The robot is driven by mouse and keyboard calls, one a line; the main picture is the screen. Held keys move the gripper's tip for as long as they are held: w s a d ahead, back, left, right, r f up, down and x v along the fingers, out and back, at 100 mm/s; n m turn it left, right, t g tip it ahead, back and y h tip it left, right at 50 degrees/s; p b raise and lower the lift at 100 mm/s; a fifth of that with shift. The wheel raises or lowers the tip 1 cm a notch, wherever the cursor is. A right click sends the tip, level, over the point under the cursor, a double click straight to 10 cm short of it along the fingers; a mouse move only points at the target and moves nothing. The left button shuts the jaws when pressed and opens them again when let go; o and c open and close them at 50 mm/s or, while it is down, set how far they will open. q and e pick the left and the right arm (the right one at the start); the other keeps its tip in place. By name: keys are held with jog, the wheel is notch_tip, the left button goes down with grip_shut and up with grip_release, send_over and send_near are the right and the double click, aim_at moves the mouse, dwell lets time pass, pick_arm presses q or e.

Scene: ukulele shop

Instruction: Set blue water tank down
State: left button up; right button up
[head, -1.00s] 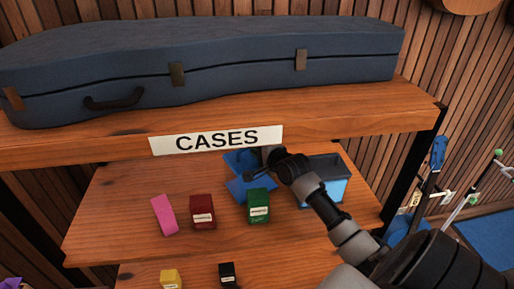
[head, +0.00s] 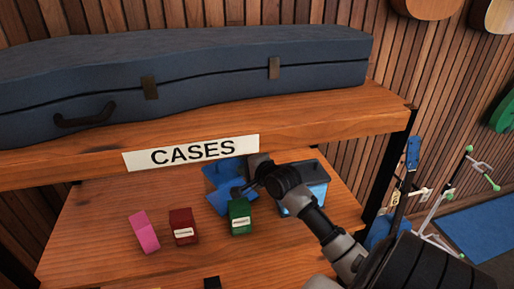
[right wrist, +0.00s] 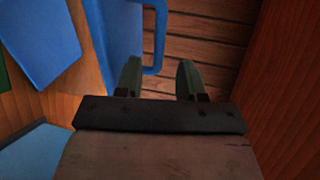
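The blue water tank (head: 221,178) stands on the shelf under the CASES sign, partly hidden behind my right gripper (head: 245,188). In the right wrist view a blue body (right wrist: 110,30) with a loop handle (right wrist: 161,35) shows at the upper left; I take it for the tank. My right gripper (right wrist: 160,78) has its fingers apart there, with the handle's lower end near and partly between the fingertips. I cannot tell whether they touch it. My left gripper is not in view.
Green (head: 240,216), red (head: 183,226) and pink (head: 144,231) boxes stand left of and in front of my gripper. A dark-topped, light blue box (head: 318,193) is right beside it. The upper shelf (head: 300,122) with a blue instrument case (head: 190,80) overhangs.

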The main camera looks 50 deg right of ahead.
jog(key=b+v, duration=0.1)
jog(key=v, duration=0.7)
jog(key=shift+s, duration=0.25)
